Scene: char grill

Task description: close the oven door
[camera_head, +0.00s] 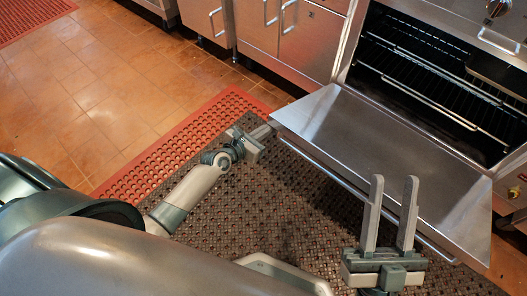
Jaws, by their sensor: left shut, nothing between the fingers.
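The oven door (365,150) is a steel panel hanging open, folded down and outward below the oven cavity (440,75). A long bar handle (330,176) runs along its near edge. My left gripper (268,130) is shut and empty, with its tip close to the door's left corner; I cannot tell if it touches. My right gripper (393,182) points up in front of the door's near edge, in the right half of the view. Its two fingers stand apart with nothing between them. The fingers hide a part of the door and handle.
Wire racks (430,97) sit inside the oven. Steel cabinets (290,35) with bar handles stand left of it. A control knob (497,8) is above the cavity. A perforated mat (310,205) and orange tiles (110,85) cover the floor, clear at left.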

